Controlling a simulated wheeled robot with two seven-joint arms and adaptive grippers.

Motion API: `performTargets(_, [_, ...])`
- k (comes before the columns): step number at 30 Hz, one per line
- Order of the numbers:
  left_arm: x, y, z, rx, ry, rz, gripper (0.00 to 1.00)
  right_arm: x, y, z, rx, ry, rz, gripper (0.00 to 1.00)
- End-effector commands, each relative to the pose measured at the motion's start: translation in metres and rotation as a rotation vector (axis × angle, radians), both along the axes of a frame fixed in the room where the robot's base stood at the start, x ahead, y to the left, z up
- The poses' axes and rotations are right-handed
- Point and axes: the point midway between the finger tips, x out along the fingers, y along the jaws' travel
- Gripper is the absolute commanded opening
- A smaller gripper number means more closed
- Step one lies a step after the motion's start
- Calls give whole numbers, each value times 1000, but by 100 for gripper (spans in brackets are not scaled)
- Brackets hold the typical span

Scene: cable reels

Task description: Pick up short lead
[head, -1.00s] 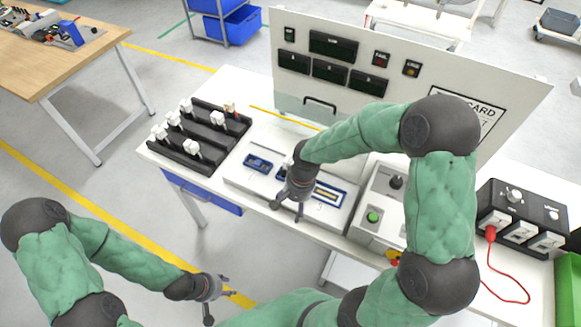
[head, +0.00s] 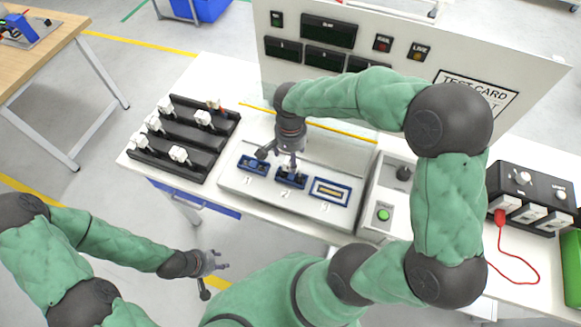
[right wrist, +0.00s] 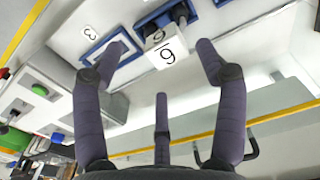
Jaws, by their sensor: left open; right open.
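No thing is marked as the short lead. A red lead (head: 510,262) hangs in a curve from a red plug (head: 500,216) in the black box at the right. In the right wrist view, a white block (right wrist: 165,52) with a printed digit sits at a blue-framed socket. My right gripper (head: 279,164) is open over the test fixture, by sockets 1 and 2; its spread fingers (right wrist: 160,75) are around and below the block in the wrist view, with no grip visible. My left gripper (head: 221,268) is open and empty, off the bench's front edge.
A black rack (head: 205,158) with several white plugs stands at the bench's left. The fixture (head: 240,183) has numbered blue sockets. An upright panel (head: 545,85) stands behind. A control box (head: 372,222) with a green button and the black box (head: 540,185) stand right.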

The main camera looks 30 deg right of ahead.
Motion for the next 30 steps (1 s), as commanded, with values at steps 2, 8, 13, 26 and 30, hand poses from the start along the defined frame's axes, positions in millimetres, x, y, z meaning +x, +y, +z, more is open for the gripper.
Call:
performTargets(2, [1, 0, -1, 0, -2, 1, 43, 0, 0, -9, -1, 2, 0, 73])
performTargets(8, [1, 0, -2, 0, -2, 1, 43, 1, -1, -21, 0, 1, -1, 73])
performTargets(13, [1, 0, -4, 0, -2, 1, 43, 3, -5, -45, 0, 4, -1, 73])
performTargets(26, [1, 0, -5, 0, -2, 1, 43, 4, -5, -66, 1, -1, 0, 73])
performTargets(30, [1, 0, -5, 0, -2, 1, 43, 4, -5, -66, 1, -1, 0, 44])
